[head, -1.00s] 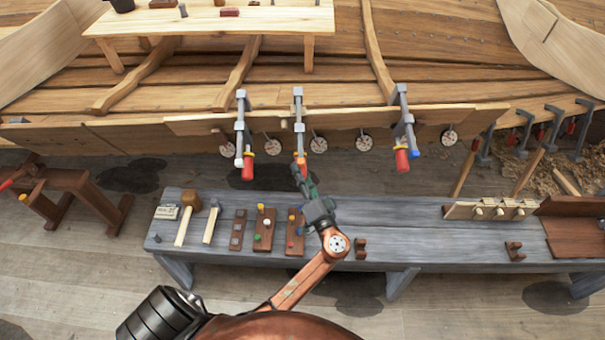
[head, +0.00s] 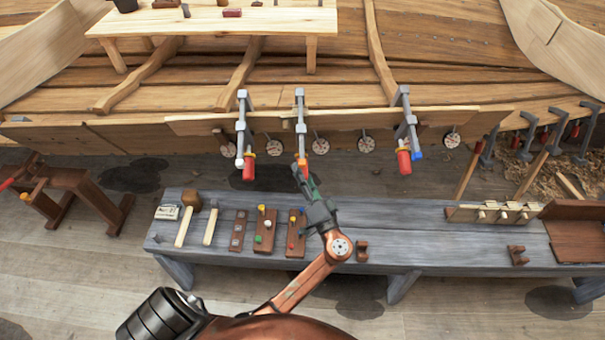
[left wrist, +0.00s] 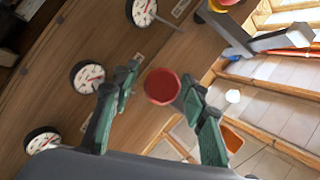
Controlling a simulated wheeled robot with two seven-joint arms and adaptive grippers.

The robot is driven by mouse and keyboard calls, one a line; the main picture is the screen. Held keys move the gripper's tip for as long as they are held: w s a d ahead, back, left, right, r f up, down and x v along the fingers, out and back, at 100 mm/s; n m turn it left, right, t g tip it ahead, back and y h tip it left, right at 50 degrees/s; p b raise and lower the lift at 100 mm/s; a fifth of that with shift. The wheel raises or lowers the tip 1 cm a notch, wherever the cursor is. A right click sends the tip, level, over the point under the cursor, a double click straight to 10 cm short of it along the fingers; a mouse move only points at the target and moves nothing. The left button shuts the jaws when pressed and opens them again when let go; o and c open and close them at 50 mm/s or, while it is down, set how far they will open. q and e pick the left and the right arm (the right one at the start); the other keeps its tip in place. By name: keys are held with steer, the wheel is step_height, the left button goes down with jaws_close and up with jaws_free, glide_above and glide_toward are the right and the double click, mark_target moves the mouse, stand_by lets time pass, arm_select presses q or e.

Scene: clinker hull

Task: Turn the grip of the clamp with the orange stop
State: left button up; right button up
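The clamp with the orange stop (head: 301,120) is the middle one of three grey clamps on the hull plank. Its orange stop (head: 305,160) shows low on the clamp in the head view, and also behind the right-hand finger in the left wrist view (left wrist: 232,138). Its red grip (left wrist: 162,86) is seen end-on in the left wrist view, between the green fingers of my left gripper (left wrist: 160,82). The fingers are apart, with a small gap at the left-hand finger; contact at the right-hand one is unclear. In the head view my left gripper (head: 301,172) hides most of the grip. My right gripper is not in view.
A left clamp (head: 241,130) with a white stop and a right clamp (head: 407,125) with a blue stop flank the middle one. Round dials (head: 320,145) hang along the plank. A grey bench (head: 420,235) with mallets and boards lies below my left arm.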

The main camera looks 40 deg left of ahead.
arm_select(q)
steer(key=shift+o, duration=0.2)
steer(key=shift+s+d, duration=0.1)
steer(key=v, duration=0.7)
steer(key=shift+d, duration=0.1)
stand_by(1.1)
